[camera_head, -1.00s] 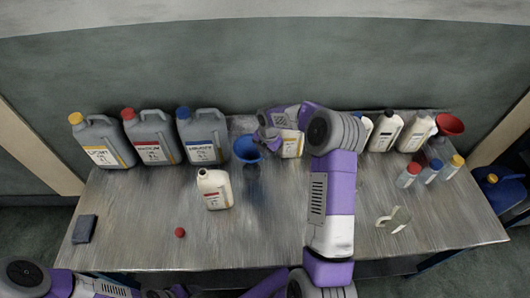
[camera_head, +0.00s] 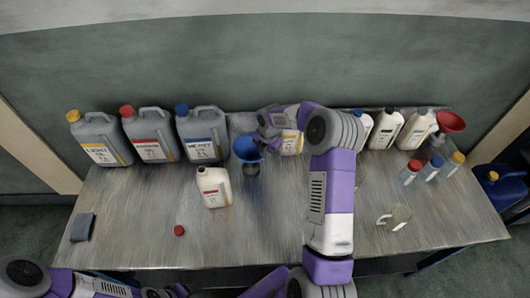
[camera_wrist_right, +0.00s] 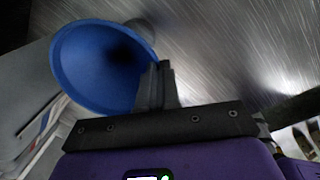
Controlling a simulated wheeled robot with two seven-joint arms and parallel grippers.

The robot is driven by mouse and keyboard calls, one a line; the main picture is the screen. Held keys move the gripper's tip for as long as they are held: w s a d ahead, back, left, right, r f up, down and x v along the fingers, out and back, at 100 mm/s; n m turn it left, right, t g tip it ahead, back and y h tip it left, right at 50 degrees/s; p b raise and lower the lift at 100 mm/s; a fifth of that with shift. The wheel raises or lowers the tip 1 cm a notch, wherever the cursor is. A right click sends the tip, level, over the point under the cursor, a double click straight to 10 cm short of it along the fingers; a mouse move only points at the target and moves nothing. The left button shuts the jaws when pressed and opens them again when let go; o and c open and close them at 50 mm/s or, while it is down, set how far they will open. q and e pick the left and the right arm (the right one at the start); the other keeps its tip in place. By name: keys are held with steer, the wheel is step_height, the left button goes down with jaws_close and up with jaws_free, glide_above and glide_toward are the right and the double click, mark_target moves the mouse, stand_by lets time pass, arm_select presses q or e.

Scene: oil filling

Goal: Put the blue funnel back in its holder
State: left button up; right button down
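The blue funnel (camera_head: 247,149) is at the middle back of the table, mouth up, in the head view. A dark grey holder-like piece (camera_head: 252,171) shows just below it; I cannot tell whether the funnel is seated in it. My right gripper (camera_head: 266,143) is at the funnel's right rim. In the right wrist view the blue funnel (camera_wrist_right: 95,65) is large at upper left, and the fingers of the right gripper (camera_wrist_right: 161,85) are together at its rim. The rim's contact point is partly hidden. My left gripper is not in view; only part of the left arm shows.
A white bottle (camera_head: 214,187) stands just left of the funnel. Large grey jugs (camera_head: 150,135) line the back left. A red funnel (camera_head: 451,122) is at the right. A red cap (camera_head: 179,230) lies in the clear front-left area.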

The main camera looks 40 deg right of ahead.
steer(key=shift+f, duration=0.15)
steer(key=shift+f+b, duration=0.55)
steer(key=shift+f, duration=0.15)
steer(key=c, duration=1.8)
jaws_free()
steer(key=o, duration=0.5)
steer(key=shift+r, duration=0.1)
steer(key=r, duration=0.5)
steer(key=s+r, duration=0.1)
steer(key=r, duration=0.1)
steer(key=shift+r, duration=0.15)
